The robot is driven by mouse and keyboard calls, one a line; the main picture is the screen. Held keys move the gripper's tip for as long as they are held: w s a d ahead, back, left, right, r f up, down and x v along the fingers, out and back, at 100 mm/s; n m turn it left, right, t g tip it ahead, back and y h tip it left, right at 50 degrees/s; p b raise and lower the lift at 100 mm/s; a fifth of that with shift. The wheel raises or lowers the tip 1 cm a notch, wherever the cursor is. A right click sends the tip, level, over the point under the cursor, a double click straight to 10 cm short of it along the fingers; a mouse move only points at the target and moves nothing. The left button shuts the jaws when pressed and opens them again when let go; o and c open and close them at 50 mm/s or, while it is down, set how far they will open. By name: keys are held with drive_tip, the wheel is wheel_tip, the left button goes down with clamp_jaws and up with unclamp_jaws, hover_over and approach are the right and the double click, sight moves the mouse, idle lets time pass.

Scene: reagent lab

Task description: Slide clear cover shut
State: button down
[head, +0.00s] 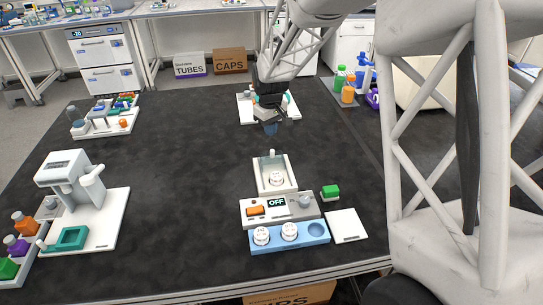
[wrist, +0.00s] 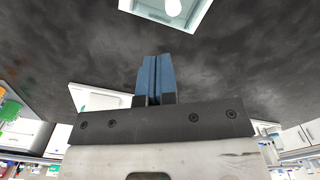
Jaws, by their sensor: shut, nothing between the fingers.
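A white device (head: 262,207) with an "OFF" display and an orange switch stands at the front of the black table. Behind its display is a shallow white tray bay (head: 263,175) with a round white-capped item (head: 277,178) inside. A small pale upright knob (head: 271,153) stands at the bay's far edge. I cannot make out the clear cover's edges or how far it is open. My gripper (head: 270,129) is shut and empty, above the table beyond the bay. Its blue fingers (wrist: 155,78) are together in the wrist view, apart from the bay (wrist: 152,10).
A blue rack (head: 318,244) with two white caps adjoins the device's front. A green block (head: 330,192) and white plate (head: 347,226) lie to its right. A white station (head: 241,108) stands behind my gripper. A dispenser (head: 77,185) stands at left. The middle table is clear.

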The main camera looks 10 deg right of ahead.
sight(272, 150)
drive_tip(key=c, duration=1.8)
unclamp_jaws()
drive_tip(key=shift+c, duration=0.2)
drive_tip(key=shift+o, duration=1.2)
drive_tip(key=o, duration=0.5)
drive_tip(key=shift+s+r+n, duration=0.3)
drive_tip(key=shift+s+n, duration=0.1)
drive_tip(key=shift+s, duration=0.2)
drive_tip(key=shift+s+r+n, duration=0.25)
drive_tip(key=shift+s+n, duration=0.3)
drive_tip(key=shift+s, duration=0.15)
drive_tip(key=shift+s+r+n, duration=0.25)
drive_tip(key=shift+s+n, duration=0.3)
drive_tip(key=shift+s, duration=0.1)
drive_tip(key=shift+f, duration=0.1)
drive_tip(key=shift+f, duration=3.8)
clamp_jaws()
